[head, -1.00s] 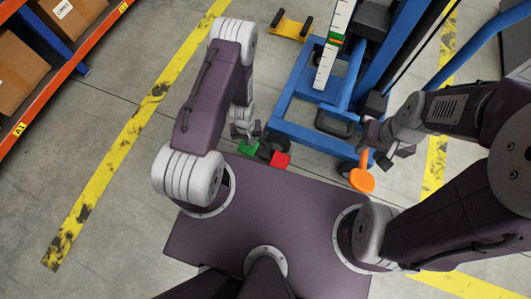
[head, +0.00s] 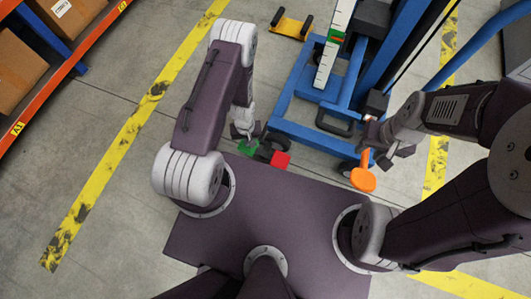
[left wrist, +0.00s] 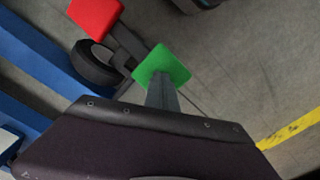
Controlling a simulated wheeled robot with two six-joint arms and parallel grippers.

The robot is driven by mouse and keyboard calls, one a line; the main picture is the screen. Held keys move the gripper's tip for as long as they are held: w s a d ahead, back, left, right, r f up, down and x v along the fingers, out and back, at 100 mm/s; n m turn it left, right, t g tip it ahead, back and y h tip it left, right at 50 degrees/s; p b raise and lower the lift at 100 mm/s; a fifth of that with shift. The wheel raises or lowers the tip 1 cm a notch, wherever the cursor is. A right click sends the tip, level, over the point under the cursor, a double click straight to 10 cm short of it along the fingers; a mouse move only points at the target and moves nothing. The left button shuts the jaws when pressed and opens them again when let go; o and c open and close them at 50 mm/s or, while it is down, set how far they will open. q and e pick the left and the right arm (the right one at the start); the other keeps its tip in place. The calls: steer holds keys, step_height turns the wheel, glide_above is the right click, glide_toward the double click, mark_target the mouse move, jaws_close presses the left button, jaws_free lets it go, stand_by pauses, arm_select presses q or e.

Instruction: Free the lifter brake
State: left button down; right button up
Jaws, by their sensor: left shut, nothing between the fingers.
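The blue lifter (head: 292,128) stands in front of me. At its near left castor (head: 264,152) a brake pedal bar carries a green pad (head: 248,147) and a red pad (head: 280,160). In the left wrist view the green pad (left wrist: 165,64) is near the middle, the red pad (left wrist: 95,16) at the top left. My left gripper (left wrist: 158,82) is shut and empty, its fingertips at the green pad's near edge; I cannot tell whether they touch. My right gripper (head: 368,147) is at an orange lever (head: 363,179) by the right castor; its jaws are unclear.
An orange shelf rack with boxes (head: 20,65) stands at the left. Yellow floor lines (head: 128,120) run along both sides. The floor left of the lifter is clear.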

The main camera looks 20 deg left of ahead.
arm_select(q)
steer(key=shift+f+b, duration=1.1)
steer(key=shift+f, duration=0.5)
step_height(320, 180, up, 9)
steer(key=p, duration=0.9)
steer(key=shift+r, duration=0.2)
steer(key=shift+f, duration=0.2)
